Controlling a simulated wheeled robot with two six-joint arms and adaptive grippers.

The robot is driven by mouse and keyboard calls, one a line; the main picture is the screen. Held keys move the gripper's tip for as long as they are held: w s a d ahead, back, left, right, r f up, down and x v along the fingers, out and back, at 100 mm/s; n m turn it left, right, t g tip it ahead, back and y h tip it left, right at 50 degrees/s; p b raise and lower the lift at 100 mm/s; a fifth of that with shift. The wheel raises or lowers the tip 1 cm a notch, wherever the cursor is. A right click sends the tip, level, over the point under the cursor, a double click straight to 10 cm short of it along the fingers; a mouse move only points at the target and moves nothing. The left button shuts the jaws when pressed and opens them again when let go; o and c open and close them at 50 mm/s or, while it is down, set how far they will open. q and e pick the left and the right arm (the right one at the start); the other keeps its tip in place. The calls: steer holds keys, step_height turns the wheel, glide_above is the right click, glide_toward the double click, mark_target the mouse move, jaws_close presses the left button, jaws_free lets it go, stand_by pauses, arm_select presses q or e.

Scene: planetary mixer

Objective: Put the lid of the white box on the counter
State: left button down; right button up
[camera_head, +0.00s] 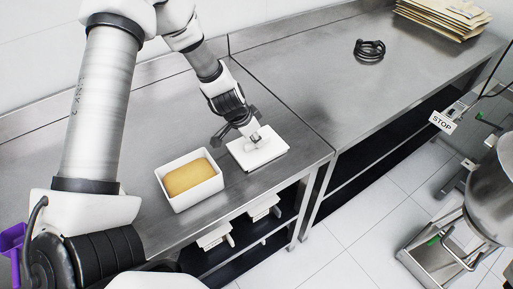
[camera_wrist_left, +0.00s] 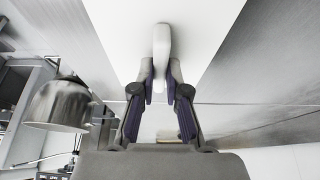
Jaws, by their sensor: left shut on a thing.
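The white box (camera_head: 206,196) stands open on the steel counter, with a yellow-brown filling (camera_head: 188,175) inside. Its flat white lid (camera_head: 273,148) is to the right of the box, at or just above the counter top; I cannot tell whether it touches. My left gripper (camera_head: 256,138) is over the lid, shut on its handle. In the left wrist view my left gripper (camera_wrist_left: 161,88) has its fingers on both sides of the white handle (camera_wrist_left: 162,45), and the lid (camera_wrist_left: 205,30) spreads out behind it. My right gripper is not in view.
The steel counter (camera_head: 300,125) has free room right of the lid. A black coiled object (camera_head: 369,50) and a stack of brown envelopes (camera_head: 445,15) lie farther back. A mixer with a metal bowl (camera_head: 495,185) and a STOP sign (camera_head: 441,122) stands at the right.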

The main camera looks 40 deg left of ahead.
arm_select(q)
steer(key=shift+f, duration=0.25)
steer(key=shift+s+a+r, duration=0.1)
steer(key=shift+s+r, duration=0.15)
steer(key=shift+s, duration=0.2)
steer(key=shift+f, duration=0.2)
steer(key=c, duration=1.2)
jaws_free()
steer(key=shift+w+f, duration=0.1)
steer(key=shift+w, duration=0.1)
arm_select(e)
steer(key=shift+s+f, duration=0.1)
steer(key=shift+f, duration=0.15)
arm_select(q)
steer(key=shift+s, duration=0.1)
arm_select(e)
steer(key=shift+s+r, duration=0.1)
arm_select(q)
steer(key=p+v, duration=1.2)
steer(key=p, duration=0.1)
steer(key=shift+s+r, duration=0.1)
steer(key=shift+r, duration=0.15)
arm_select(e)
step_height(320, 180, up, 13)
